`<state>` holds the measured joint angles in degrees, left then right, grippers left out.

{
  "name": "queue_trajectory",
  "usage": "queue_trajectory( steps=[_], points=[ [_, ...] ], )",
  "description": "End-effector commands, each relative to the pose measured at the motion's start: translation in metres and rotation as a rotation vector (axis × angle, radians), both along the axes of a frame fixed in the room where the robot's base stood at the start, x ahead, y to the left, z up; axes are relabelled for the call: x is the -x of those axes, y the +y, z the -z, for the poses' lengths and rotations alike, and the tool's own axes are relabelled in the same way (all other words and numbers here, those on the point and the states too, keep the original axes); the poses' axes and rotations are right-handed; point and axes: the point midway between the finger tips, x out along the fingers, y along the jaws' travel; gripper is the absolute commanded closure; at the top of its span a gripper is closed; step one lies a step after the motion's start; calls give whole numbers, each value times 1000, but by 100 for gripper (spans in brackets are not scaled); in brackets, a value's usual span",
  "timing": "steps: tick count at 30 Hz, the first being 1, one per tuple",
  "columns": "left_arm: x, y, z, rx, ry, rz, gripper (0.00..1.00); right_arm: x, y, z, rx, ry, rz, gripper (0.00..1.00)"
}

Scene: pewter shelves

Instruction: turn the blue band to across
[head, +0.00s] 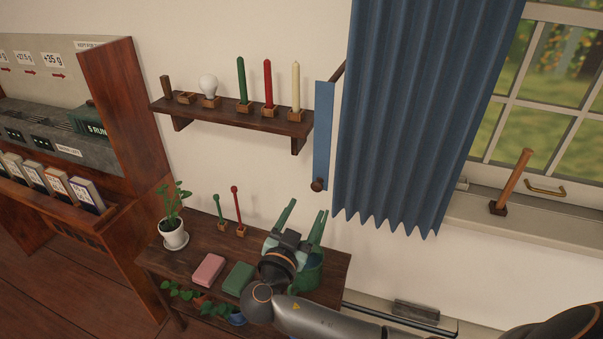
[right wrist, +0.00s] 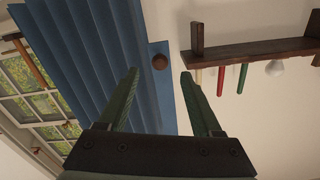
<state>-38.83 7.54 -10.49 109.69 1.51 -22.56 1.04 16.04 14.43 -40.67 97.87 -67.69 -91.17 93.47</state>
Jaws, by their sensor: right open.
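The blue band (head: 324,135) is a flat strip standing upright on the wall, just left of the blue curtain (head: 415,110). A round wooden knob (head: 318,185) sits at its lower end. In the right wrist view, which is upside down, the band (right wrist: 164,100) and knob (right wrist: 160,61) show between and beyond my fingers. My right gripper (head: 308,209) is open and empty, below the knob and over the small table. It also shows in the right wrist view (right wrist: 158,75), apart from the band. My left gripper is not in view.
A wall shelf (head: 230,114) with candles and a bulb is left of the band. The table (head: 190,260) below holds a potted plant (head: 173,220), pink (head: 208,270) and green (head: 239,278) blocks, and a green container (head: 310,275) by my wrist. A window is at right.

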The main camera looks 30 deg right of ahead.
Motion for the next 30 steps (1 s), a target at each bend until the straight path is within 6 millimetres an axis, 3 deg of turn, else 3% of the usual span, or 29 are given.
queue_trajectory(
  steps=[7, 21, 30],
  points=[
    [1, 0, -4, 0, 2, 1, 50, -12, -15, -8, 5, -30, 13, 34],
    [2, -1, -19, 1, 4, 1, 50, -69, -83, -6, 3, -26, 13, 34],
    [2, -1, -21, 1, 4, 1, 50, -81, -96, -4, 0, -25, 10, 34]
  ],
)
